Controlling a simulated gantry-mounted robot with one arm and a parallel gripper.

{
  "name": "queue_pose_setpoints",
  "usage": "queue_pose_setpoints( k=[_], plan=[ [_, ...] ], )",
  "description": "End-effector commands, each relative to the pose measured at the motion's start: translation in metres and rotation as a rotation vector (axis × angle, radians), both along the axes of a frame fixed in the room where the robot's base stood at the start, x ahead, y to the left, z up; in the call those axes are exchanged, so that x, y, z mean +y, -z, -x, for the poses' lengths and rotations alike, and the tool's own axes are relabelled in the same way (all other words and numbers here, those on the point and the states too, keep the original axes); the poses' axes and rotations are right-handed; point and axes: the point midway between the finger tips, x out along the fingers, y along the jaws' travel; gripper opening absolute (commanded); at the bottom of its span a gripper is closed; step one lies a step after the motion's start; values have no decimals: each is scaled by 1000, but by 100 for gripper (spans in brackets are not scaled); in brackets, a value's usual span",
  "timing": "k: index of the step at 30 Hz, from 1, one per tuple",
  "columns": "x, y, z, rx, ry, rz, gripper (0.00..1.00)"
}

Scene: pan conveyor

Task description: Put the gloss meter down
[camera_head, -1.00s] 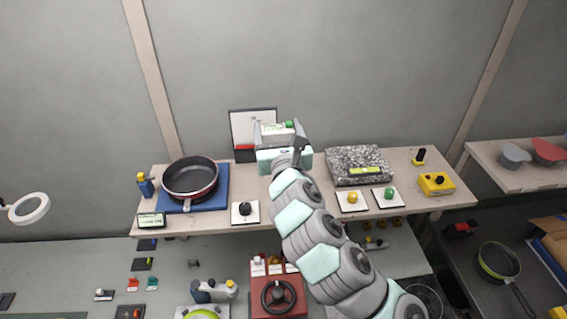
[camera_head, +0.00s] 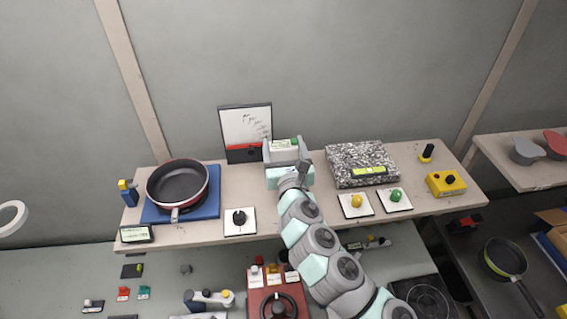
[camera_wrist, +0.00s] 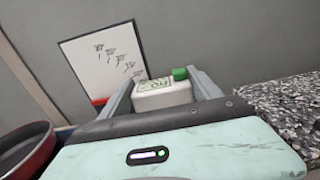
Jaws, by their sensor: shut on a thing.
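The gloss meter (camera_wrist: 163,94) is a small white box with a green knob and a printed label or screen. In the wrist view it sits between the two fingers of my gripper (camera_wrist: 165,92), which is shut on it. In the head view the gloss meter (camera_head: 283,146) shows at the end of my gripper (camera_head: 285,152), over the back part of the shelf table (camera_head: 245,185). It is between the whiteboard and the speckled block. Its underside is hidden, so I cannot tell whether it touches the table.
A framed whiteboard (camera_head: 245,125) stands behind on the left. A speckled stone block (camera_head: 345,168) lies to the right. A pan (camera_head: 177,184) rests on a blue mat (camera_head: 150,213) at the left. Black, yellow (camera_head: 356,201) and green knobs on white plates line the front edge.

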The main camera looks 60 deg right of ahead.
Motion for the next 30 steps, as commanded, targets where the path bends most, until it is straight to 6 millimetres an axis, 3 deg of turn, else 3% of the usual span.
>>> queue_pose_setpoints(
  k=[15, 28, 29, 30],
  plan=[
    [-1, 51, 1, -3, 2, -2, 8],
    [0, 57, 0, 0, 0, 2, 8],
    [0, 57, 0, -1, 0, 1, 73],
    [0, 56, 0, -1, 0, 1, 77]
  ],
)
